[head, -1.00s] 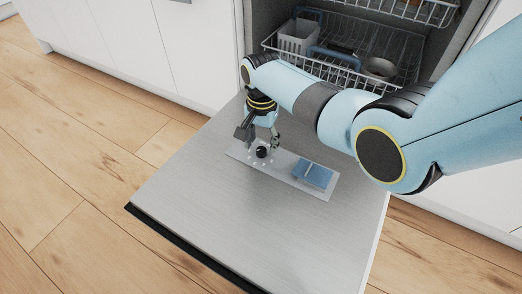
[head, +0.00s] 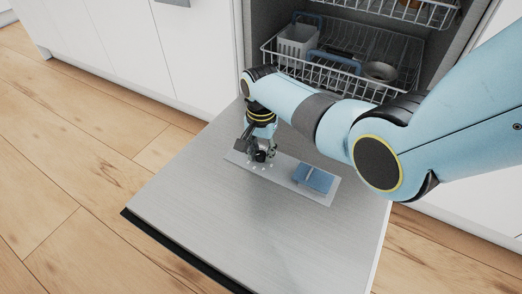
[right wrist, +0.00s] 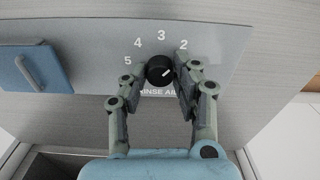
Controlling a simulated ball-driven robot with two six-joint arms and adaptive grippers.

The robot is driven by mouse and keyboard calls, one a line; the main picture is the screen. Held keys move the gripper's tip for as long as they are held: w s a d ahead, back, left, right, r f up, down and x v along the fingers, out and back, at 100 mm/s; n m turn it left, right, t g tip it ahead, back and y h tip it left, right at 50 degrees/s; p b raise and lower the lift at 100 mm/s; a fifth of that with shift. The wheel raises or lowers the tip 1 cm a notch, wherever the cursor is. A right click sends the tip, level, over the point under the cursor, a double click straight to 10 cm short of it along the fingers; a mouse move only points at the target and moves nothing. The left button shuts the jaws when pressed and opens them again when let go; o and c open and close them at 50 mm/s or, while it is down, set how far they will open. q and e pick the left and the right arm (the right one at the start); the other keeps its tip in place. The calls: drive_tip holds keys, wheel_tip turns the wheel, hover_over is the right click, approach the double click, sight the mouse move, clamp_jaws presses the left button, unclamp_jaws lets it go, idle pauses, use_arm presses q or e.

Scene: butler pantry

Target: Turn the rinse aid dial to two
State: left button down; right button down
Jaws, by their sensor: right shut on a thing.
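The rinse aid dial (right wrist: 159,70) is a round black knob on a grey panel (right wrist: 215,45) set in the dishwasher door. White numbers 5, 4, 3 and 2 arc above it in the right wrist view. Its white pointer mark slants up and right, roughly toward the 2 or slightly below it. Any number lower on the right is hidden by a finger. My right gripper (head: 259,154) is shut on the dial, with one finger (right wrist: 184,92) at its right and the other at its left. The lettering below the dial is partly covered. My left gripper is not in view.
The open dishwasher door (head: 230,225) lies flat, mostly clear. A blue detergent lid (head: 314,179) sits on the same panel, right of the dial. The lower rack (head: 350,75) with a grey cutlery basket (head: 298,42) stands behind my arm. White cabinets (head: 115,45) flank the left.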

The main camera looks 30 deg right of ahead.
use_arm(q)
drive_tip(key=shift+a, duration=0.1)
use_arm(e)
drive_tip(key=shift+r+n, duration=0.1)
drive_tip(key=shift+n, duration=0.3)
drive_tip(key=shift+n+p, duration=1)
drive_tip(key=shift+n, duration=0.4)
drive_tip(key=n+p, duration=0.1)
drive_tip(key=n, duration=0.2)
drive_tip(key=shift+n, duration=0.4)
drive_tip(key=shift+n+p, duration=0.3)
drive_tip(key=shift+n, duration=0.5)
drive_tip(key=n, duration=0.2)
drive_tip(key=shift+n, duration=0.4)
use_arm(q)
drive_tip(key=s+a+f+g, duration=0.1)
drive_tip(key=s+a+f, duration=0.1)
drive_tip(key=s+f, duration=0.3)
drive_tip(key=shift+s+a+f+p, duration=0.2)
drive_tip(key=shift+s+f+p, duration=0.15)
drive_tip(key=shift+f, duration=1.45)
use_arm(e)
drive_tip(key=shift+n+y, duration=0.3)
drive_tip(key=shift+n, duration=1.7)
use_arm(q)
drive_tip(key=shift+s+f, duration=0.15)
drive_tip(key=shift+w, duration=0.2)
